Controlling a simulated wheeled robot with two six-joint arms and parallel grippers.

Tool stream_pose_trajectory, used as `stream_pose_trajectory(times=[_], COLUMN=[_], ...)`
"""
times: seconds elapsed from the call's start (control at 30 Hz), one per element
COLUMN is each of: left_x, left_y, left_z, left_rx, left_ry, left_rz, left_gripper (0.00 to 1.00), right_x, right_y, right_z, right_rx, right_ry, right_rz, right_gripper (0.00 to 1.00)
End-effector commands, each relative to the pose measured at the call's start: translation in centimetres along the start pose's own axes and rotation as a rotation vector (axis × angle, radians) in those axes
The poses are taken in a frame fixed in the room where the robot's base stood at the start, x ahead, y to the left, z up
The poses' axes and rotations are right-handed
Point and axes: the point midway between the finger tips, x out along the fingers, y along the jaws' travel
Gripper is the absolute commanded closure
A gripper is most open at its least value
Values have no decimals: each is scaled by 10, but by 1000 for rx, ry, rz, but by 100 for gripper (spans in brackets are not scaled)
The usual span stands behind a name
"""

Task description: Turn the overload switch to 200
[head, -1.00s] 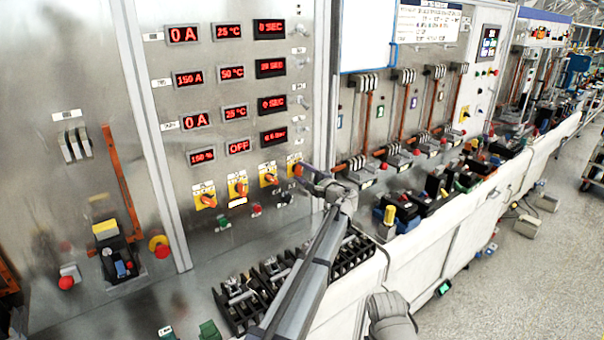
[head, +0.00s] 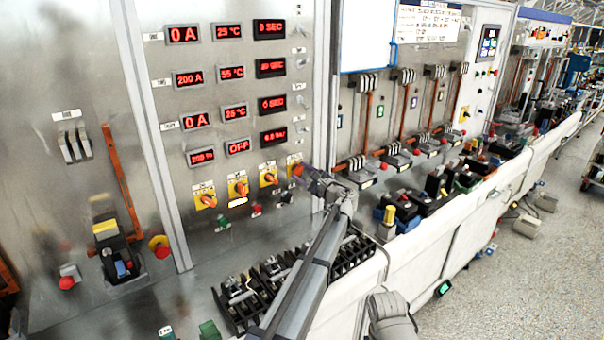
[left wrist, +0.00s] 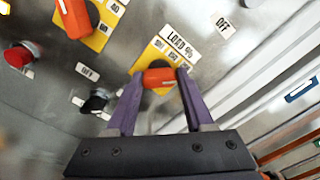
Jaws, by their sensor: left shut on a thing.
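The overload switch is an orange knob (left wrist: 160,78) on a yellow plate (left wrist: 166,50) whose visible label reads "LOAD %". In the head view it is the rightmost of the yellow switches (head: 292,160), partly hidden by my gripper. My left gripper (head: 301,171) is at this knob; in the left wrist view its purple fingers (left wrist: 159,80) are shut on the knob's two sides. The knob lies nearly level in that view. The lower left red display (head: 202,156) seems to read 200 %.
Other yellow switches with orange knobs (head: 238,187) stand left of the held one. A red button (left wrist: 20,56) and a black button (left wrist: 97,101) are close by. Black terminal blocks (head: 240,300) lie on the bench below my left arm.

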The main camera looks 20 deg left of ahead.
Motion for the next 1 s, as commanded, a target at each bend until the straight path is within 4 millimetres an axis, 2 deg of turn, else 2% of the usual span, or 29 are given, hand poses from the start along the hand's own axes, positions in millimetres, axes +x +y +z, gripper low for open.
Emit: stream_pose_trajectory(times=[0.27,0.3,0.53,0.83,1.0], left_x=[-1,-1,0,-1,-12], left_y=[1,1,0,0,1], left_z=[0,0,0,0,0], left_rx=[-2,-2,-2,-2,-2], left_ry=[2,2,1,1,1], left_rz=[2,2,1,1,0], left_gripper=[100,44,18,18,18], right_x=[0,0,0,0,0], right_y=[0,0,0,0,0], right_z=[0,0,0,0,0], right_rx=[0,0,0,0,0], right_ry=[0,0,0,0,0], right_rz=[0,0,0,0,0], right_gripper=[100,100,100,100,100])
